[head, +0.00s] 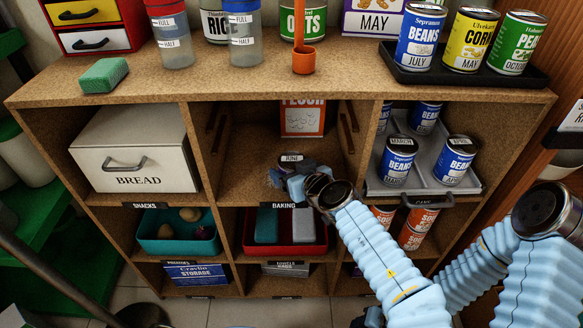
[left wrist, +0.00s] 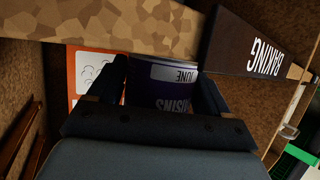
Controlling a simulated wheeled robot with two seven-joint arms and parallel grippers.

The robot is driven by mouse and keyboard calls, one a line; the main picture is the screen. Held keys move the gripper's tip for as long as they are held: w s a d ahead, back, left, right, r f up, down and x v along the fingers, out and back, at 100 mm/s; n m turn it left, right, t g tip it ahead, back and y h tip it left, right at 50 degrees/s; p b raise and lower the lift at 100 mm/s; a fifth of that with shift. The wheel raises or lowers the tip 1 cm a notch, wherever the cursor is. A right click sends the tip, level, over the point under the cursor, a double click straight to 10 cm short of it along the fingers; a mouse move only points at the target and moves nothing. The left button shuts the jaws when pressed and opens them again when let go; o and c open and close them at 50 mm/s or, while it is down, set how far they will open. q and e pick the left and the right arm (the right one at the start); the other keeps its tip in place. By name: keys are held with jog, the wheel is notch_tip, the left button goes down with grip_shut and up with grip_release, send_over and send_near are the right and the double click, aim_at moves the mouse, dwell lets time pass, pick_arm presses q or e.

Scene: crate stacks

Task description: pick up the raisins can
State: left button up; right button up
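The raisins can is a dark purple can (left wrist: 162,96) with a white JUNE label, standing in the middle compartment of the shelf. In the head view its JUNE-marked top (head: 291,158) shows just behind my left gripper (head: 292,184), which hides most of its body. In the left wrist view the picture is upside down. There the two fingers of my left gripper (left wrist: 163,83) are spread, one on each side of the can. I cannot tell whether they touch it. My right gripper is not in view.
A flour box (head: 302,118) stands behind the can. The shelf edge bears a BAKING label (left wrist: 268,58). Beans cans on a grey tray (head: 395,187) fill the right compartment, and a bread box (head: 135,160) the left one. A red bin (head: 318,248) sits below.

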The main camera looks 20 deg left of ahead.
pick_arm(q)
jog(key=c, duration=0.8)
jog(key=shift+o, duration=0.2)
jog(key=shift+r, duration=0.15)
